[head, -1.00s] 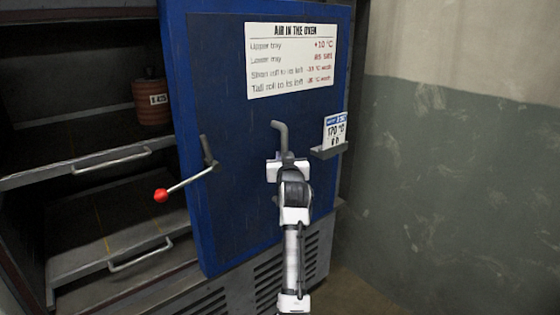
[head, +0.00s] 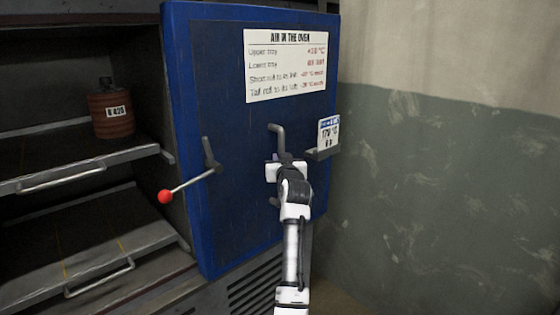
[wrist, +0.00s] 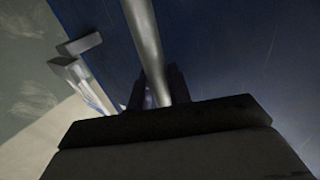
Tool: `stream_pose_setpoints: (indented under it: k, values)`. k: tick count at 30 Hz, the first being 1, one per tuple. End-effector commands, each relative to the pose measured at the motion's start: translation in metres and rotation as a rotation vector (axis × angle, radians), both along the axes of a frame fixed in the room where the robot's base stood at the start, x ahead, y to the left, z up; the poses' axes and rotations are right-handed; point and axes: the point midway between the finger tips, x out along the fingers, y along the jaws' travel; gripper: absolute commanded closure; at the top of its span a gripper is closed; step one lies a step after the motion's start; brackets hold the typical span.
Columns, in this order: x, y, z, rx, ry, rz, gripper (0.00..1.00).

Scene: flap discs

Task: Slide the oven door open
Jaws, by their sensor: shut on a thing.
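The blue oven door (head: 235,120) stands slid to the right of the oven opening, with the shelves at left uncovered. A grey bar handle (head: 278,138) is fixed on the door's right part. My gripper (head: 280,168) is at the handle and shut on it; my own wrist hides the fingers in the head view. In the wrist view the handle (wrist: 150,50) runs down between the dark fingers. A lever (head: 190,183) with a red ball end sits at the door's left edge, tilted down to the left.
Upper tray (head: 90,165) and lower tray (head: 95,262) show inside the oven, each with a bar handle. A reddish-brown roll (head: 112,122) with a label stands on the upper tray. A small card holder (head: 322,154) juts from the door's right side. The wall (head: 440,190) is at right.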

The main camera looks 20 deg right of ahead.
Motion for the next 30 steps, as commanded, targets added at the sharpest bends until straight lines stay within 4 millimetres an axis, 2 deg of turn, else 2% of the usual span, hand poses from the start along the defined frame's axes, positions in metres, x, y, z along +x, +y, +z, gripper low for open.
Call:
stream_pose_setpoints:
  k: [10,11,15,25,30]
  values:
    - [-0.001,-0.005,0.004,-0.004,-0.006,-0.008,1.00]
    - [-0.001,-0.005,0.004,-0.004,-0.006,-0.008,0.79]
    - [-0.001,-0.004,0.004,-0.003,-0.006,-0.007,0.61]
    - [-0.002,-0.002,0.002,-0.002,-0.004,-0.004,0.61]
    - [-0.016,0.002,0.001,-0.003,-0.006,-0.003,0.61]
